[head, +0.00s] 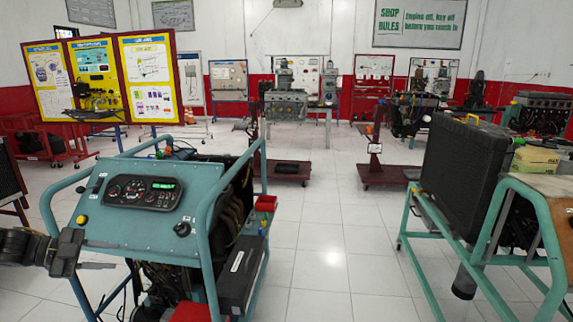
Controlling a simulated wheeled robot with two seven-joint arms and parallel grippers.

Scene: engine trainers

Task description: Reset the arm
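My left gripper (84,262) comes in from the left edge, in front of the teal engine trainer's panel. It is seen from the side, and its fingers are too small and dark to tell if they are open or shut. I see nothing clearly held in it. The teal engine trainer (140,228) has a sloped panel with a gauge cluster (143,192) and a lit green display. My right gripper is not in view.
A second teal frame (535,215) with a black panel (462,170) stands at right. White tiled floor (325,240) lies clear between the two stands. Yellow display boards (148,75) stand at back left. A red wheeled stand (375,174) is farther back.

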